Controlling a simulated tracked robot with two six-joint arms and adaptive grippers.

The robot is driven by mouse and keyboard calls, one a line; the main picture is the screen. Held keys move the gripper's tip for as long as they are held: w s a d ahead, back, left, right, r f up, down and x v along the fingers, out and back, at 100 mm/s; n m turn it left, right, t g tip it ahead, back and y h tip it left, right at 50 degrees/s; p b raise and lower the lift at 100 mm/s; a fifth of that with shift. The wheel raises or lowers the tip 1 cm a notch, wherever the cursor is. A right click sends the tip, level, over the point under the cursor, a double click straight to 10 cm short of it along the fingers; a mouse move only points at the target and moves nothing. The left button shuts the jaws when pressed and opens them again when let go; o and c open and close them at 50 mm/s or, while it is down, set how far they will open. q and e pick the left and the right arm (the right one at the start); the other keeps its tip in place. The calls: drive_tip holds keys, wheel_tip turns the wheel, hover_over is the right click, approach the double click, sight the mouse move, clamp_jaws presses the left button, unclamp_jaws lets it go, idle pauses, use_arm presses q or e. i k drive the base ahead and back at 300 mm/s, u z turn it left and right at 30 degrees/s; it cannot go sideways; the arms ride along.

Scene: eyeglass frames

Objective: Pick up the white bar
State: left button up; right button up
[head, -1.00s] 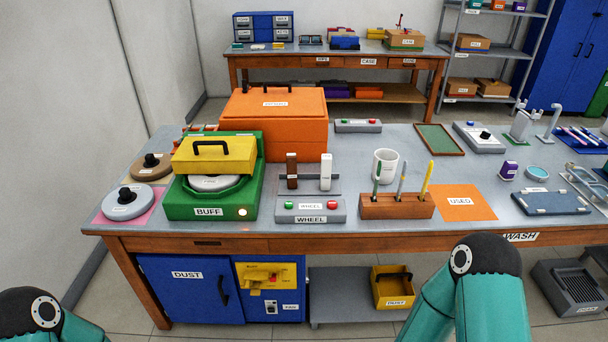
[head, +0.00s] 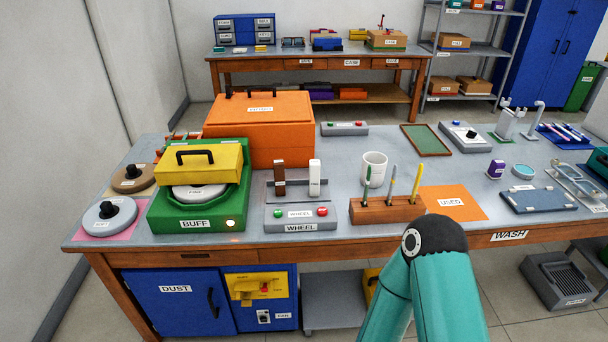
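The white bar (head: 315,178) stands upright on a small grey rack behind the WHEEL control box, on the workbench. A brown bar (head: 279,178) stands upright just to its left on the same rack. A teal arm of mine rises at the bottom right of the head view, its elbow in front of the bench edge. Neither of my grippers shows in the head view, and nothing touches the white bar.
The WHEEL box (head: 300,217) stands in front of the bars. The green BUFF machine (head: 198,210) and orange case (head: 260,130) are left and behind. A white mug (head: 374,165) and wooden pen block (head: 386,210) stand to the right.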

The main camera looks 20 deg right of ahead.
sight(314, 165)
drive_tip(key=i, duration=0.85)
drive_tip(key=z, duration=0.05)
